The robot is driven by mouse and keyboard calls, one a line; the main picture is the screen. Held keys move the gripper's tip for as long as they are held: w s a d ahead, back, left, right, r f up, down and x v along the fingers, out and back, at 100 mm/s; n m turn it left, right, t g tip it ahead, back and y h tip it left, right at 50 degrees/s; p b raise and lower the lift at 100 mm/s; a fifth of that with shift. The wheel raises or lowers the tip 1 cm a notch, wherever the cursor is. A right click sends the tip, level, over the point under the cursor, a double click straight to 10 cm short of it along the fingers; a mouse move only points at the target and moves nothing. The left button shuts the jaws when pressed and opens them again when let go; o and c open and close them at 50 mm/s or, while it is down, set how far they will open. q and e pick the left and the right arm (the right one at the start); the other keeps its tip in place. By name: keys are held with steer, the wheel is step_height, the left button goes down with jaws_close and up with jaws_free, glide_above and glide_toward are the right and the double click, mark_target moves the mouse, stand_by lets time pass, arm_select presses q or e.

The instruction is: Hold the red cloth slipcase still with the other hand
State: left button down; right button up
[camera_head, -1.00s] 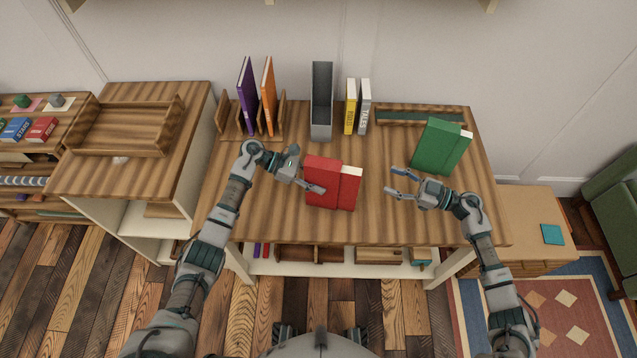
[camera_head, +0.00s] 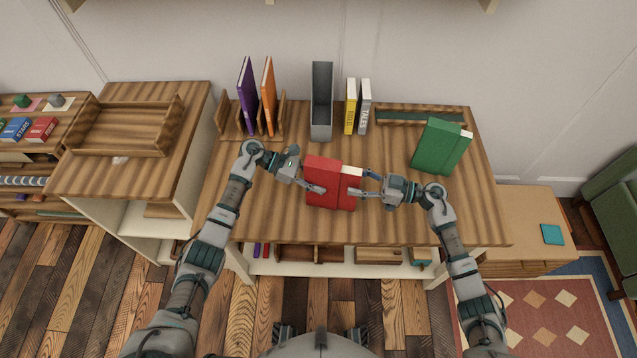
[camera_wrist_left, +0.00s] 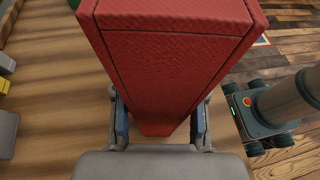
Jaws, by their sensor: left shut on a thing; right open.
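The red cloth slipcase (camera_head: 322,183) stands on the wooden table near its front, with a red book (camera_head: 349,189) showing pale pages at its right side. My left gripper (camera_head: 308,178) is shut on the slipcase from the left. In the left wrist view the slipcase (camera_wrist_left: 165,60) fills the space between the fingers (camera_wrist_left: 160,125). My right gripper (camera_head: 364,182) is open at the right end of the red book, one finger toward the back and one toward the front. Whether its fingers touch the book I cannot tell.
A green book in a case (camera_head: 436,146) stands at the right. Behind are a grey holder (camera_head: 321,100), a yellow book (camera_head: 350,107), a pale book (camera_head: 365,107), and a rack with purple (camera_head: 247,95) and orange (camera_head: 268,97) books. The table's front left is clear.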

mark_target(346, 180)
steer(key=shift+w+a, duration=0.15)
steer(key=shift+a, duration=0.6)
jaws_close()
steer(key=shift+d+r, duration=0.1)
steer(key=shift+r, duration=0.15)
stand_by(0.5)
steer(key=shift+w+a, duration=0.15)
steer(key=shift+a, duration=0.85)
